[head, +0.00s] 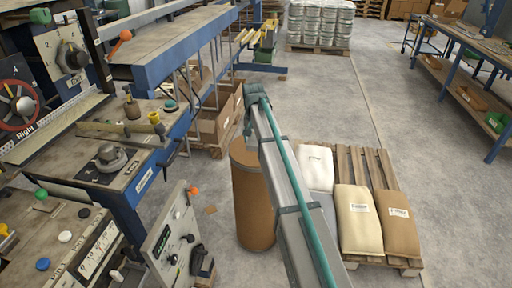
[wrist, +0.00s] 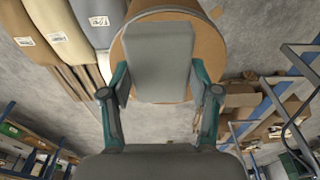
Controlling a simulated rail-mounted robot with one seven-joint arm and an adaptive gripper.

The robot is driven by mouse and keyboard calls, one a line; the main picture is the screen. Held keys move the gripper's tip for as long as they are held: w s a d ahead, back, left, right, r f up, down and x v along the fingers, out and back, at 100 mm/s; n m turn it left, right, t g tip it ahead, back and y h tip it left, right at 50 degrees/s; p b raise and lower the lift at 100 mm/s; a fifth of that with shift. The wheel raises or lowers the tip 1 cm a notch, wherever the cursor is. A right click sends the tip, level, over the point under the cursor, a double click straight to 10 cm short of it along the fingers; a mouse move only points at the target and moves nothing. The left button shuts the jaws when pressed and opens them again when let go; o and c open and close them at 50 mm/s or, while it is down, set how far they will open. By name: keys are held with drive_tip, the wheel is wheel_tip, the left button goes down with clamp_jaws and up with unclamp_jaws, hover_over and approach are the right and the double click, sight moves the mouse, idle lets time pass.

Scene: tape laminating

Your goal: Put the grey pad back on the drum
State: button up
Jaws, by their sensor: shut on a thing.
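The grey pad (wrist: 158,58) is a flat, pale grey slab between the two teal-edged fingers of my gripper (wrist: 161,88) in the wrist view. My gripper is shut on it, with one finger at each side. The drum (wrist: 213,55) is a round brown barrel behind the pad there, its top partly covered by the pad. In the head view the drum (head: 254,212) stands upright on the floor, and my arm crosses in front of its right side. My gripper (head: 247,125) shows small above the drum's top there; the pad is not clear. I cannot tell whether pad and drum touch.
A wooden pallet (head: 385,168) with several sacks (head: 358,218) stands right of the drum. Cardboard boxes (head: 216,122) lie behind it. The workbench with knobs and levers (head: 95,150) is on the left, and a control panel (head: 172,238) is close by. The floor right of the pallet is clear.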

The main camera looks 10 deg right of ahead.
drive_tip(key=w, duration=0.1)
drive_tip(key=w+f, duration=0.1)
drive_tip(key=w, duration=0.2)
drive_tip(key=shift+w+d+f+p, duration=0.3)
drive_tip(key=shift+w+d, duration=0.05)
drive_tip(key=shift+d, duration=0.05)
drive_tip(key=w+f, duration=0.1)
drive_tip(key=f, duration=0.1)
drive_tip(key=w+f, duration=0.2)
drive_tip(key=w+d+f+p, duration=0.1)
drive_tip(key=f, duration=0.1)
drive_tip(key=shift+w, duration=0.25)
drive_tip(key=shift+w+f+p, duration=0.1)
drive_tip(key=shift+f+p, duration=0.5)
drive_tip(key=shift+f, duration=1.15)
drive_tip(key=shift+f, duration=0.15)
drive_tip(key=o, duration=1.3)
drive_tip(key=r, duration=0.4)
drive_tip(key=s+r+b, duration=0.1)
drive_tip(key=r, duration=0.7)
drive_tip(key=shift+s+a+r+b, duration=0.15)
drive_tip(key=shift+s+a+b, duration=0.05)
drive_tip(key=shift+b, duration=0.2)
